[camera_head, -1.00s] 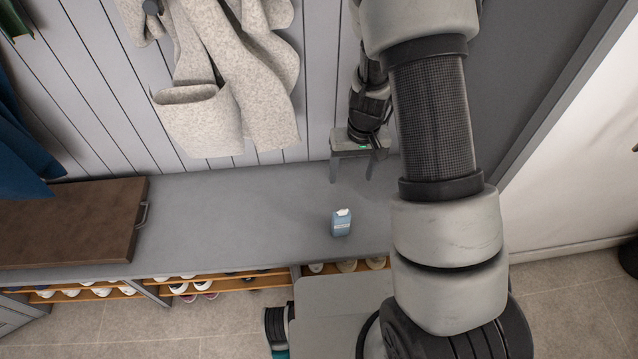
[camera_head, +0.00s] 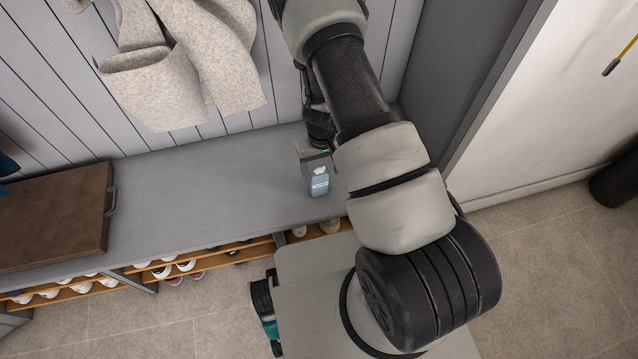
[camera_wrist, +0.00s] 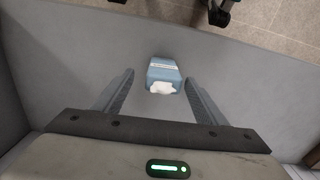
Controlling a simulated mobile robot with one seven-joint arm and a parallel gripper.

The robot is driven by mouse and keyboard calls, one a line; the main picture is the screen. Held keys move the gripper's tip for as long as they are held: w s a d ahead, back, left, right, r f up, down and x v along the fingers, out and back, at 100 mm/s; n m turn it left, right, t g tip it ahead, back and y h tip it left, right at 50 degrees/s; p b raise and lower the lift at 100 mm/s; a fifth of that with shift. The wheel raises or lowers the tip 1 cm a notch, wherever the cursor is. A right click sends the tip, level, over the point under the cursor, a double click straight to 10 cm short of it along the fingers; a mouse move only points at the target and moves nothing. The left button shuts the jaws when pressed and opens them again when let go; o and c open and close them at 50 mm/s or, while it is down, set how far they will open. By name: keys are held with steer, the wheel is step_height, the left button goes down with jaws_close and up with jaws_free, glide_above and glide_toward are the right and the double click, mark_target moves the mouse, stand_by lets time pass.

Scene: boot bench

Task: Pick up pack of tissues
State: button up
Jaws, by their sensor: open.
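The pack of tissues (camera_head: 319,184) is a small blue pack with a white tissue at its top, standing on the grey bench top (camera_head: 215,190) near its right end. In the wrist view the pack (camera_wrist: 163,74) lies ahead of my gripper (camera_wrist: 160,88), centred between the two fingers and around the level of their tips. My gripper is open and holds nothing. In the head view my gripper (camera_head: 314,153) is just behind the pack, partly hidden by my arm. I cannot tell exactly how high it is above the bench.
A brown case (camera_head: 52,218) with a handle lies on the bench at the left. A pale coat (camera_head: 180,75) hangs on the panelled wall behind. Shoes (camera_head: 187,265) stand on shelves below. A dark side panel (camera_head: 470,85) closes the right end. The middle of the bench top is clear.

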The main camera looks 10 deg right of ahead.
mark_target(319, 183)
steer(key=f, duration=0.3)
steer(key=f+b, duration=0.1)
steer(key=f, duration=0.1)
steer(key=shift+w+a+f, duration=0.1)
steer(key=shift+a, duration=0.2)
steer(key=c, duration=1.1)
